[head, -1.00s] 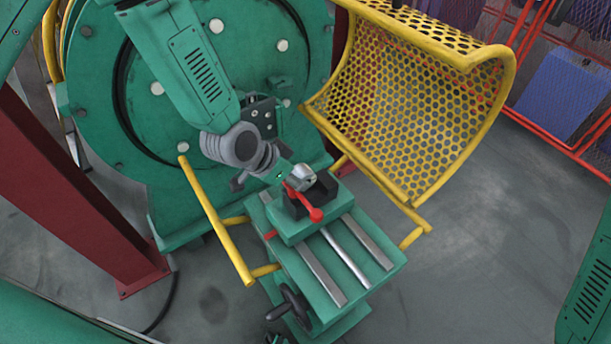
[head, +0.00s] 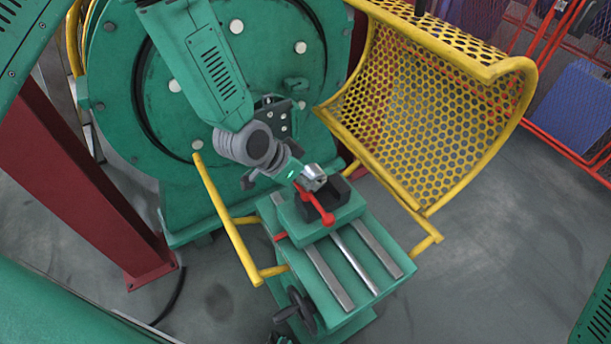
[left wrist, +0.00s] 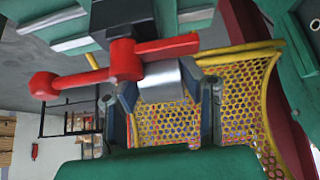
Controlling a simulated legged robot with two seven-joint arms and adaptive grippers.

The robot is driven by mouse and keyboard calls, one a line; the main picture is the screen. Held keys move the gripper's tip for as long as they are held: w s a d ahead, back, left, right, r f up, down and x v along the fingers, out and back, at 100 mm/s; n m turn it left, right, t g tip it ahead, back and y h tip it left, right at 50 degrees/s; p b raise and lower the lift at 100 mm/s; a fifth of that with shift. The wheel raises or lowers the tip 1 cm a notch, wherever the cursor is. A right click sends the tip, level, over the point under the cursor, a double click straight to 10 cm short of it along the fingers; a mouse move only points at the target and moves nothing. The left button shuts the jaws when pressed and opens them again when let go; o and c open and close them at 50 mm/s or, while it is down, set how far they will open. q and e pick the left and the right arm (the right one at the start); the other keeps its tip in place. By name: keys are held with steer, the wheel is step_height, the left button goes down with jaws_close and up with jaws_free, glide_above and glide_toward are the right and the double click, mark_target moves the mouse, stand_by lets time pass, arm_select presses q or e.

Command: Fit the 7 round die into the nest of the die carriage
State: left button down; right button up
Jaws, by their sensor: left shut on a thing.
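The round die (head: 315,174) is a short silver metal cylinder, partly hidden by my fingers. My left gripper (head: 308,182) is shut on it at the die carriage (head: 347,214), a green block with a dark nest (head: 337,190) and a red clamp lever (head: 320,205). The die looks close beside the nest; whether it touches or sits in it I cannot tell. In the left wrist view the die (left wrist: 163,82) sits between the two fingers of my left gripper (left wrist: 168,100), with the red lever (left wrist: 123,62) passing across in front. My right gripper is out of view.
The carriage stands on a green bed with steel rails (head: 328,274) and a handwheel (head: 301,310). A yellow mesh guard (head: 430,120) stands open at right. A yellow rail (head: 225,219) is at left, and a large green disc (head: 120,110) behind. Floor at right is clear.

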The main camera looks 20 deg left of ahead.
arm_select(q)
steer(key=shift+s+d+r, duration=0.1)
steer(key=shift+s+d, duration=0.05)
steer(key=shift+d, duration=0.65)
steer(key=shift+s+d+r, duration=0.1)
steer(key=shift+d, duration=0.65)
steer(key=shift+a+f, duration=0.15)
steer(key=shift+a, duration=0.35)
steer(key=shift+s+d, duration=0.1)
steer(key=shift+d, duration=1.35)
steer(key=shift+a, duration=0.9)
steer(key=shift+d+p, duration=0.3)
steer(key=shift+d, duration=0.3)
steer(key=shift+w+a, duration=0.2)
steer(key=shift+a, duration=0.45)
steer(key=shift+d+f+b, duration=0.3)
steer(key=shift+d+f, duration=0.15)
steer(key=shift+d, duration=0.05)
steer(key=shift+a+f+b, duration=0.3)
steer(key=shift+a+f, duration=0.1)
steer(key=shift+f, duration=0.35)
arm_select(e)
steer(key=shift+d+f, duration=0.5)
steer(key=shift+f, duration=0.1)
